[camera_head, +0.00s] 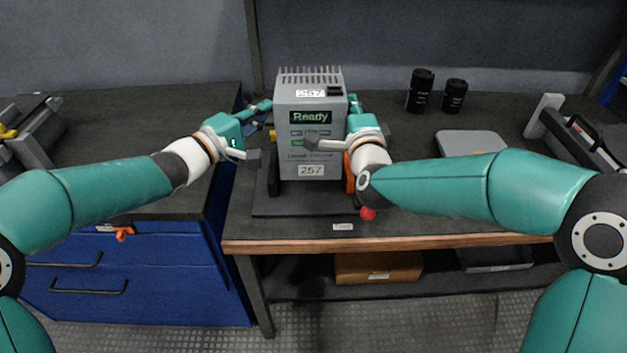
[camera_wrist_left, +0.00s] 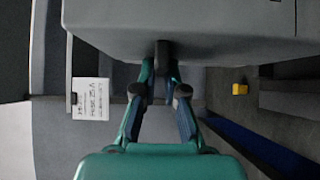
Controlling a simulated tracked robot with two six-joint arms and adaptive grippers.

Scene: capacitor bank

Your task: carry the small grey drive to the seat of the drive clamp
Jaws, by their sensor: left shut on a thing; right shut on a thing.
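The small grey drive (camera_head: 311,130) is upright, with a green "Ready" display and labels reading 257. Its underside edge fills the top of the left wrist view (camera_wrist_left: 200,40). My left gripper (camera_head: 260,130) is at its left side, shut on a dark handle of the drive (camera_wrist_left: 162,56). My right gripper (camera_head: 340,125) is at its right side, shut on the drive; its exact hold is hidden. The drive clamp has a dark base plate (camera_head: 300,204), with orange and red parts at right. The drive is over this plate; I cannot tell whether it touches the seat.
The clamp is on a wooden-edged bench (camera_head: 400,239). A grey flat box (camera_head: 470,142), two black canisters (camera_head: 420,90) and a long device (camera_head: 580,137) are at right.

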